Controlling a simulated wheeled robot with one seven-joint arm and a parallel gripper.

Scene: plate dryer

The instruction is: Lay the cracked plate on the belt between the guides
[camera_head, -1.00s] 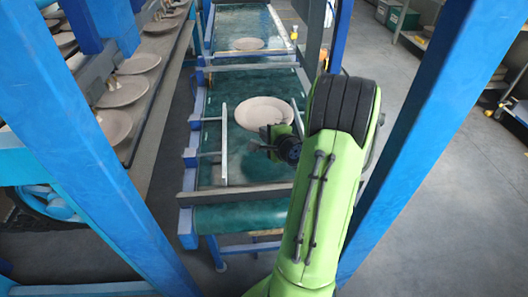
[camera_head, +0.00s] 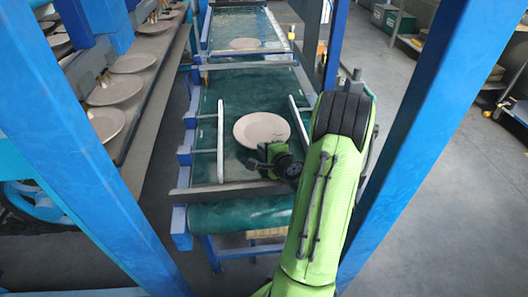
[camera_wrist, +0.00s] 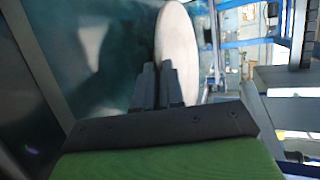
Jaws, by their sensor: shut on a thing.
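The pale pinkish plate (camera_head: 262,130) is over the green belt (camera_head: 235,180), between the left guide (camera_head: 220,140) and the right guide (camera_head: 299,119). No crack can be made out on it. My gripper (camera_head: 262,160) is shut on the plate's near rim. In the wrist view the plate (camera_wrist: 176,40) shows as a narrow oval, with its rim between the fingertips (camera_wrist: 158,80). The plate looks close to the belt, but I cannot tell whether it touches it.
Another plate (camera_head: 245,43) lies farther up the belt. A rack with several plates (camera_head: 115,89) runs along the left. A crossbar (camera_head: 235,190) spans the belt's near end. Blue posts (camera_head: 410,130) stand on both sides of my arm.

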